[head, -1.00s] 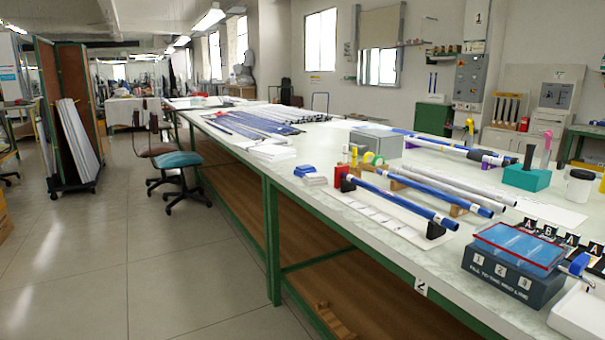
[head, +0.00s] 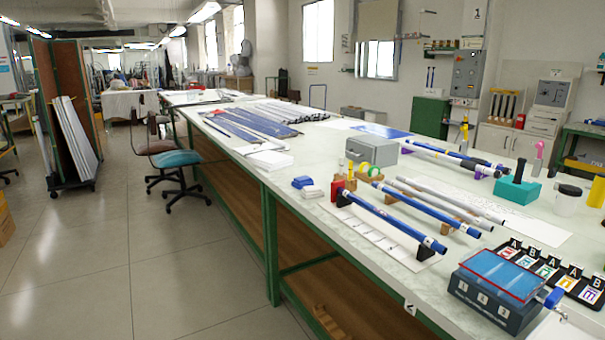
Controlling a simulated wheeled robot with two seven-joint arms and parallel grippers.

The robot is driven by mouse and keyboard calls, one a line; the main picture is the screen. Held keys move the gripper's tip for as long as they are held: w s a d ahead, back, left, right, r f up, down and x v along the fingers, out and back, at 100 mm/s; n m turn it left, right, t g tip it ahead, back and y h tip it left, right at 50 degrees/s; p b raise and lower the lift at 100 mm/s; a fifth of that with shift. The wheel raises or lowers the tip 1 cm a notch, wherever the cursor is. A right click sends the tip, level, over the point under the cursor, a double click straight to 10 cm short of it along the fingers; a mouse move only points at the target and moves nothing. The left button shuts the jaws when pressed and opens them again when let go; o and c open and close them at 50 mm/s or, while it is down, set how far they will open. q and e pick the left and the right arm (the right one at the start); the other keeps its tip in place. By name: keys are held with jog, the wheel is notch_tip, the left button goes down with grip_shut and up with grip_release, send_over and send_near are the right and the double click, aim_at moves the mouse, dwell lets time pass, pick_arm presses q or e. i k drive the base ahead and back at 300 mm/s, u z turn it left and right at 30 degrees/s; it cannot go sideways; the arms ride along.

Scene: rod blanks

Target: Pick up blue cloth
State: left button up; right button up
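A small blue folded piece (head: 302,182), which looks like the blue cloth, lies near the front edge of the long table (head: 282,222) in the head view. It is beside a small white folded stack (head: 312,192), just left of the rod stand. A flat blue sheet (head: 382,131) lies farther back; I cannot tell what it is made of. Neither of my grippers is in view.
Blue rods (head: 395,217) rest on stands near the red block (head: 337,189). A grey box (head: 371,152) stands behind. A blue-lidded box (head: 497,285) and lettered tray (head: 545,271) are at the right.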

aim_at(297, 183)
jog(key=u, duration=0.55)
jog(key=k, duration=0.6)
jog(key=u, duration=0.85)
jog(key=i, duration=2.2)
jog(key=z, duration=0.7)
jog(key=i, duration=1.8)
jog(key=z, duration=1.3)
